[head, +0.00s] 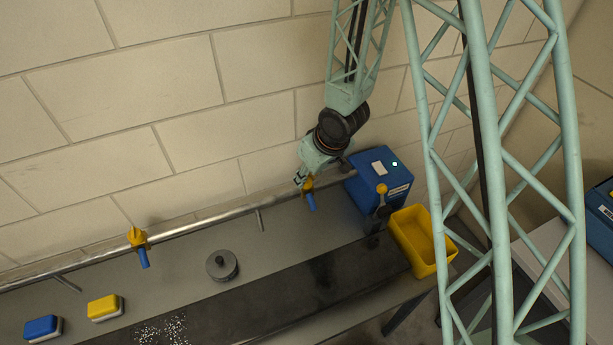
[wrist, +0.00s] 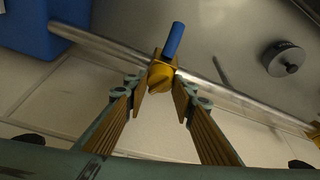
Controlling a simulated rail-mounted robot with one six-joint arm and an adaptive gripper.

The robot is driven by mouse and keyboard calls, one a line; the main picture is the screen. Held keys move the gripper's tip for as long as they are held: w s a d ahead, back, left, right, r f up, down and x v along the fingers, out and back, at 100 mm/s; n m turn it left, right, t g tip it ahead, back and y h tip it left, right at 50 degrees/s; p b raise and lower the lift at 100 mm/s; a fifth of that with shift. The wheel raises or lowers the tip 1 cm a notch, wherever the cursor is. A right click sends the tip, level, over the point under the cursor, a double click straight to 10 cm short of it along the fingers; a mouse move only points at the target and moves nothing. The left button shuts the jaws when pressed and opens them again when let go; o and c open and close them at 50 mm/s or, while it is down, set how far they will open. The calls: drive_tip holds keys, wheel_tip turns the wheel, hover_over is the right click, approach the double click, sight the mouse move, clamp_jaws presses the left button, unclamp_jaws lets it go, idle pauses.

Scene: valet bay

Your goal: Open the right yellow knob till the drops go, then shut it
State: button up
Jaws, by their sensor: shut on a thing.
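The right yellow knob (head: 308,184) sits on the metal pipe along the wall, with a blue spout (head: 311,202) below it. My gripper (head: 301,177) is at this knob. In the wrist view the knob (wrist: 161,76) lies between the fingertips of my gripper (wrist: 159,84), which is shut on it; the blue spout (wrist: 174,40) points away. No falling water shows at the spout. White drops (head: 163,331) lie scattered on the dark strip (head: 300,290) at the lower left. Another yellow knob (head: 137,236) with a blue spout is farther left on the pipe.
A blue box (head: 364,185) with a green light stands right of the knob. A dark post with a yellow top (head: 382,189) and a yellow bin (head: 439,262) are beside it. A grey disc (head: 222,265), a yellow sponge (head: 104,307) and a blue sponge (head: 41,327) lie left.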

drive_tip(key=shift+w+d+n+g+y, duration=0.1)
drive_tip(key=shift+n+g+y, duration=0.25)
drive_tip(key=shift+n, duration=1.15)
drive_tip(key=shift+n+g+y, duration=0.25)
drive_tip(key=shift+n+g, duration=0.2)
drive_tip(key=shift+n, duration=1.05)
drive_tip(key=o, duration=0.8)
drive_tip(key=shift+o, duration=0.2)
drive_tip(key=shift+r, duration=0.15)
drive_tip(key=v, duration=1.1)
drive_tip(key=shift+d+r, duration=0.3)
